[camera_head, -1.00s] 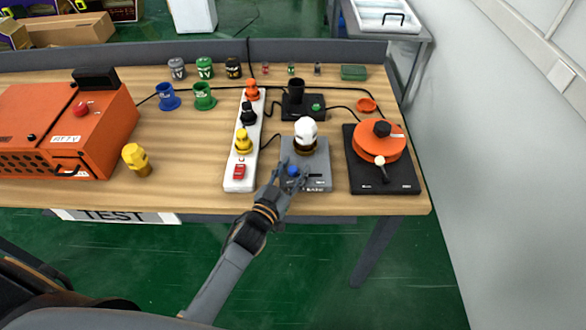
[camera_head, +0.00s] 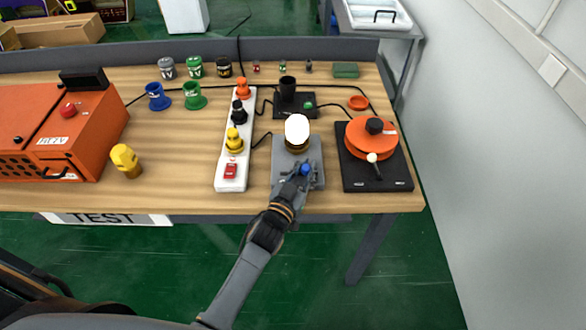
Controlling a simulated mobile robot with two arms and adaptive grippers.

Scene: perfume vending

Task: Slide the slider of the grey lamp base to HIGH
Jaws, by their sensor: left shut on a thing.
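The grey lamp base (camera_head: 283,150) sits near the front edge of the table. My left gripper (camera_head: 302,174) reaches in from the front and is shut on the blue slider knob. The fingers hide part of the slider track, and its markings are too small to read. My right gripper is not in view.
A white power strip (camera_head: 224,184) with plugs and a red switch stands left of the base. A black plate with an orange reel (camera_head: 371,139) stands close on the right. A black holder (camera_head: 288,88) is behind. Cables run between them.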

